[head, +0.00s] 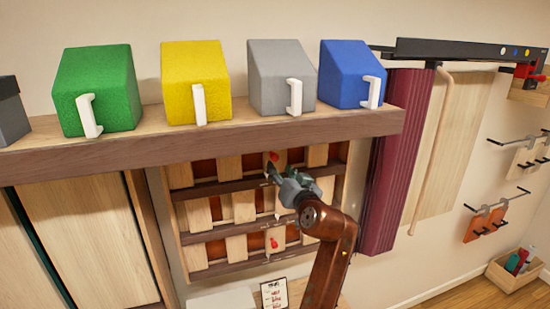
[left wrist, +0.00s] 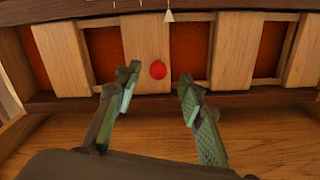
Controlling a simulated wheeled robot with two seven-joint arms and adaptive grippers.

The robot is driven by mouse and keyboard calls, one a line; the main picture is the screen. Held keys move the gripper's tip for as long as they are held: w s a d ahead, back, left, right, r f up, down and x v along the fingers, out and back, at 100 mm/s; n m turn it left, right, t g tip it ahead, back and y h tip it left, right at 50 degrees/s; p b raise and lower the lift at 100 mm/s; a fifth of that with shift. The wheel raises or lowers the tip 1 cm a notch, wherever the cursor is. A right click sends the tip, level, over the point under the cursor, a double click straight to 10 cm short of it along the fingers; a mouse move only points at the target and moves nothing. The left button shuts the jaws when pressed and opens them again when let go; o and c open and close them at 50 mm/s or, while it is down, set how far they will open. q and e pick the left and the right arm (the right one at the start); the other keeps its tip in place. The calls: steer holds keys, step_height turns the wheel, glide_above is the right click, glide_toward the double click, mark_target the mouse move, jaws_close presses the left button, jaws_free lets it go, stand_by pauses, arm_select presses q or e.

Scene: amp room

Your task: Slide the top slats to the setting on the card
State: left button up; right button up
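A wooden slat panel (head: 186,222) under the shelf has three rows of pale slats over orange-brown backing. A red knob (head: 273,156) shows in the top row and another red knob (head: 274,243) in the bottom row. My left gripper (head: 272,174) is in front of the panel, just below the top knob, and covers part of the middle row. In the left wrist view, my left gripper (left wrist: 158,88) is open, with a red knob (left wrist: 158,70) on a pale slat seen between its fingers, apparently untouched. A small card (head: 273,292) stands below the panel; its marks are too small to read. My right gripper is not seen.
A shelf (head: 220,130) above the panel carries green (head: 97,90), yellow (head: 196,80), grey (head: 281,75) and blue (head: 350,72) bins. A purple curtain (head: 393,160) hangs at the right. A white pointer (left wrist: 168,15) shows near the slats in the left wrist view.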

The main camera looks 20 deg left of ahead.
mark_target(276, 158)
arm_select(q)
steer(key=shift+w+r, duration=0.35)
steer(key=shift+r, duration=0.4)
steer(key=p+x, duration=0.2)
steer(key=x, duration=0.4)
steer(key=shift+w+a+f+p, duration=0.1)
steer(key=shift+w+a+p, duration=0.1)
steer(key=shift+w+p, duration=0.15)
steer(key=shift+c, duration=0.3)
jaws_close()
